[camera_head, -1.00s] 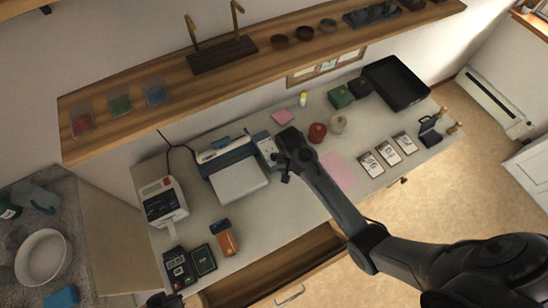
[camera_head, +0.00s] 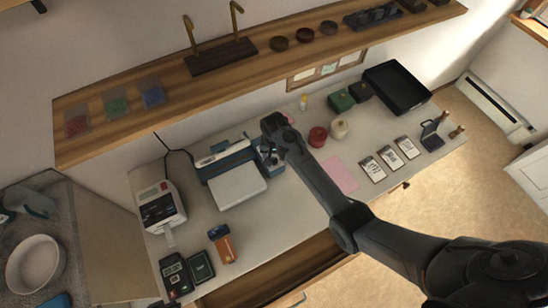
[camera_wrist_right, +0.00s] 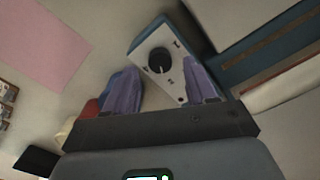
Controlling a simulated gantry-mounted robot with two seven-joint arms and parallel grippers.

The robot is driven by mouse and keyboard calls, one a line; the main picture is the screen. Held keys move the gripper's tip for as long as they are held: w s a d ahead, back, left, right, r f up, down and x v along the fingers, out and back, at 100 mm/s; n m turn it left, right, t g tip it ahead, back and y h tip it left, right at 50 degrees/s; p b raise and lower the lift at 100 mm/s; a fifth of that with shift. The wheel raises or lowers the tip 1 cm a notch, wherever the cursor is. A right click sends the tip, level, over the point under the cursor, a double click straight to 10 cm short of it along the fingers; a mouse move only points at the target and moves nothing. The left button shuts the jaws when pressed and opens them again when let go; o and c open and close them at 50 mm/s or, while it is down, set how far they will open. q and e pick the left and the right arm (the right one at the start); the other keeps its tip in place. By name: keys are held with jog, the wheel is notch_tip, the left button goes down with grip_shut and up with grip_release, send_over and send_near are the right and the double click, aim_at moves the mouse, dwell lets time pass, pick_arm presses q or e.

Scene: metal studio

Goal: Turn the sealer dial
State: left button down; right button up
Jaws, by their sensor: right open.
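The sealer (camera_head: 222,155) is a white and blue machine at the left-middle of the counter in the head view. In the right wrist view, its white end panel (camera_wrist_right: 180,72) carries a round black dial (camera_wrist_right: 159,60) with a pale pointer mark. My right gripper (camera_wrist_right: 161,88) is open, its two purple-looking fingers spread on either side of the panel in the picture, with the dial beyond the tips. No contact with the dial shows. In the head view my right gripper (camera_head: 271,156) hides most of that panel.
A label printer (camera_head: 160,207), an orange box (camera_head: 223,246) and dark devices stand left. Red (camera_head: 318,137) and cream (camera_head: 338,128) round items, a pink sheet (camera_head: 340,174) and cards lie right. A wooden shelf (camera_head: 275,65) runs above the back; a drawer is open in front.

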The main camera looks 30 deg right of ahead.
aim_at(274, 161)
jog(key=shift+f, duration=1.2)
